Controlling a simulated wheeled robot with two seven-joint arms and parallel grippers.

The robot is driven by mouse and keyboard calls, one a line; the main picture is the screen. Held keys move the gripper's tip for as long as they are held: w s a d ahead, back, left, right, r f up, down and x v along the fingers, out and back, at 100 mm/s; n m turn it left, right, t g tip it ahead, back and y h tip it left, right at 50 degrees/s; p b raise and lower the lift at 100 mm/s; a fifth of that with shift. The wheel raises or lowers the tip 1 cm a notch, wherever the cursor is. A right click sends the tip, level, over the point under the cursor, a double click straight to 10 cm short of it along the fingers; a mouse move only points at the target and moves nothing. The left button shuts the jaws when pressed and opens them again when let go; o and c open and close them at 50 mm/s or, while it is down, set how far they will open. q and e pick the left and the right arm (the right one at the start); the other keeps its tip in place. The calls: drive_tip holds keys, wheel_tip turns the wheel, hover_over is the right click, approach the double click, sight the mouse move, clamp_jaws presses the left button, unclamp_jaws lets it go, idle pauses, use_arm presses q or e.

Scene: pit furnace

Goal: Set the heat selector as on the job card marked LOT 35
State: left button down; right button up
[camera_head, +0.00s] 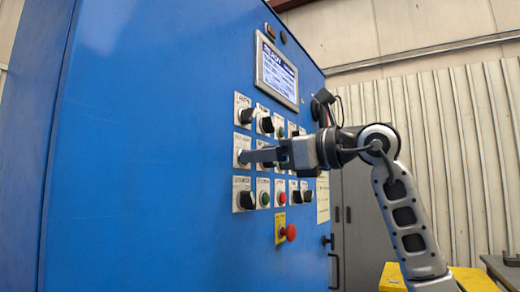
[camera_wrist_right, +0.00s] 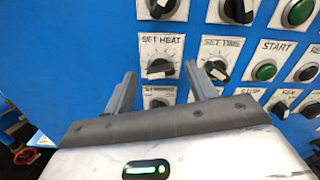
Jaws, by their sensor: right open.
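The heat selector (camera_wrist_right: 160,68) is a dark knob under a "SET HEAT" label in the right wrist view. Its pale grip edge lies roughly level across the picture. My right gripper (camera_wrist_right: 161,76) is open, with one finger at each side of this knob and a visible gap to it. In the head view my right gripper (camera_head: 246,156) reaches the left column of the panel and partly covers the selector there. A pale paper sheet (camera_head: 322,200) hangs at the cabinet's right edge; its text is too small to read. My left gripper is not in view.
A "SET TIME" knob (camera_wrist_right: 217,69) is close on the right, near my right finger. More knobs and a green START button (camera_wrist_right: 264,72) surround it. The display (camera_head: 277,74) is above; a red mushroom button (camera_head: 288,232) is below.

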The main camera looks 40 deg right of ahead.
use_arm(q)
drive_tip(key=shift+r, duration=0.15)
use_arm(e)
drive_tip(key=shift+w+a, duration=0.15)
drive_tip(key=shift+w, duration=0.45)
drive_tip(key=c, duration=1)
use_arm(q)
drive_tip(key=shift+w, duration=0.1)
